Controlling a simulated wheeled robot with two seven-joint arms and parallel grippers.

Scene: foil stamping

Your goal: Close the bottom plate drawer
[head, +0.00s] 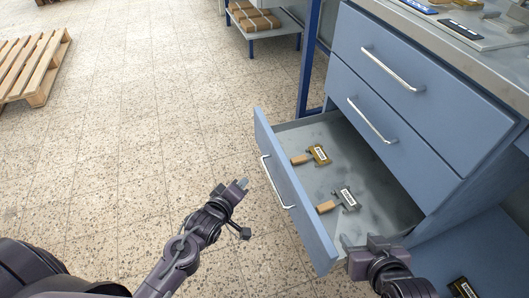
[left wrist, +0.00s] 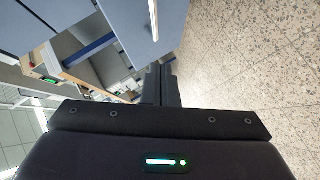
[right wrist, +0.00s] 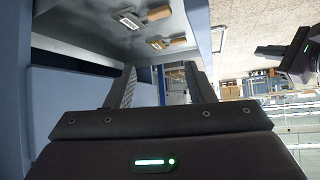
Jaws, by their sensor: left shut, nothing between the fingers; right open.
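The bottom plate drawer (head: 297,197) of the blue cabinet is pulled well out. Its silver bar handle (head: 277,183) is on the front panel. Two plates with wooden handles, one brass-coloured (head: 319,155) and one grey (head: 346,198), lie inside; they also show in the right wrist view (right wrist: 130,21). My left gripper (head: 240,185) is shut and empty, in front of the drawer panel and apart from it. My right gripper (head: 358,244) is open and empty at the drawer's near end, close to the front panel's corner; whether it touches is unclear.
Two closed drawers (head: 380,120) sit above, under a worktop (head: 470,55) with plates and tools. Another plate (head: 463,288) lies on a lower blue surface at bottom right. A pallet (head: 35,65) and a shelf with boxes (head: 262,25) stand further off. Speckled floor is clear left of the drawer.

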